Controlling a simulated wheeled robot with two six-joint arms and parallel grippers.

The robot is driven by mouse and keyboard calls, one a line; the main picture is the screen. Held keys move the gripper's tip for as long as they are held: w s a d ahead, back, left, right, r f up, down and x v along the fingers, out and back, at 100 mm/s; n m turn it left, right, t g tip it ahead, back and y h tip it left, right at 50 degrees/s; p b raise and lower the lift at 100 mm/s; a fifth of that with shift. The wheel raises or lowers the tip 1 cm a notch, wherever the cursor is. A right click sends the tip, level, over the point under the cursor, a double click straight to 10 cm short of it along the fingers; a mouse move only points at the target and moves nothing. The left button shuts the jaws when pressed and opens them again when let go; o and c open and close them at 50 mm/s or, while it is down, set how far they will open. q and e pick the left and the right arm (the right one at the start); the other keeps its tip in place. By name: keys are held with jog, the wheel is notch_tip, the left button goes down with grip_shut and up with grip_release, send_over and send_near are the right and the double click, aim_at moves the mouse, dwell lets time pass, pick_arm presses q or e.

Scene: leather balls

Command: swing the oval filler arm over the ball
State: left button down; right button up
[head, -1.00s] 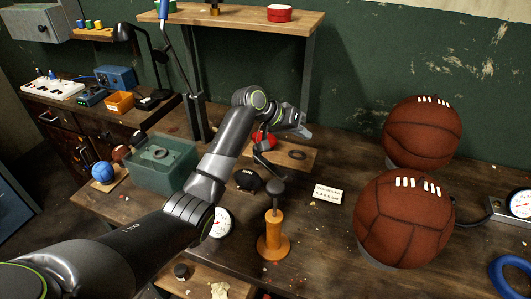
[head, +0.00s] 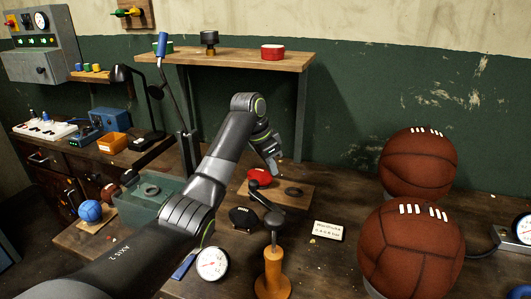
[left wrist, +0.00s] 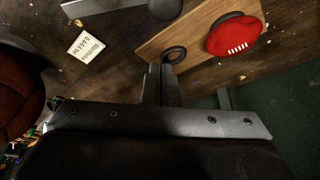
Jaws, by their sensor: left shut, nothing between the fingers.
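A red oval ball (head: 259,177) with white laces lies on a wooden board (head: 299,200) beside a dark ring (head: 293,191); the ball also shows in the left wrist view (left wrist: 235,36). A dark, crooked arm (head: 264,199) reaches from near the top of an orange post (head: 272,272) toward the ball's near side; I take it for the oval filler arm. Whether its end is over or only in front of the ball I cannot tell. My left gripper (head: 274,169) is shut and empty, pointing down just right of and above the ball. My right gripper is out of view.
Two large brown balls (head: 411,245) stand at the right. A white card (head: 328,231), a black oval piece (head: 243,217) and a gauge (head: 212,263) lie near the post. A shelf (head: 230,59) stands behind my arm. A green bin (head: 150,205) is at the left.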

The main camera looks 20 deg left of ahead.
aim_at(266, 199)
pick_arm(q)
jog(key=shift+s+a+f+p, duration=0.7)
jog(key=shift+s+a+f, duration=0.3)
jog(key=shift+s+a, duration=0.2)
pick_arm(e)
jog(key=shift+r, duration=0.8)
pick_arm(q)
jog(key=shift+d, duration=0.1)
